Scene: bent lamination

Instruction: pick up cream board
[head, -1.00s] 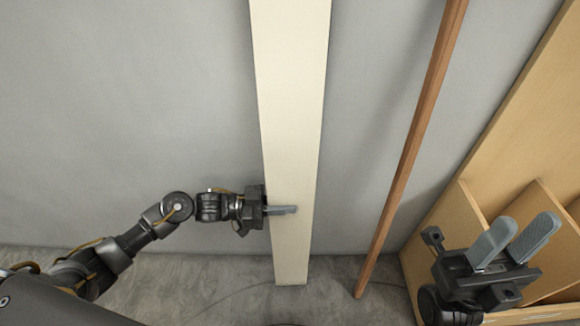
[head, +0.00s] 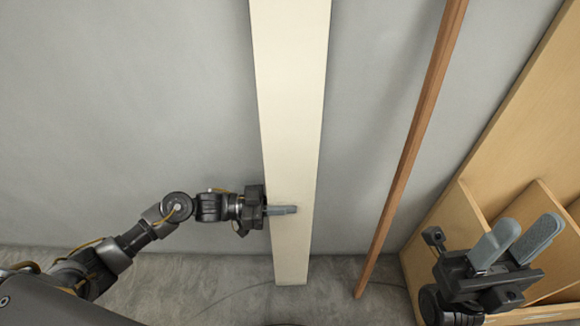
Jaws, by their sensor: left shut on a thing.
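The cream board (head: 291,110) is a long, pale plank standing upright against the grey wall, its lower end at the floor. My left gripper (head: 283,210) reaches in from the left and is shut on the board low down, one grey finger lying across its front face. The other finger is hidden behind the board. My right gripper (head: 514,243) is at the lower right, away from the board. Its two grey fingers point up and stand apart with nothing between them.
A thin brown wooden strip (head: 411,150) leans on the wall right of the board. A light wooden rack (head: 465,225) with dividers stands at the right, behind my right gripper. The grey floor (head: 225,285) around the board's foot is clear.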

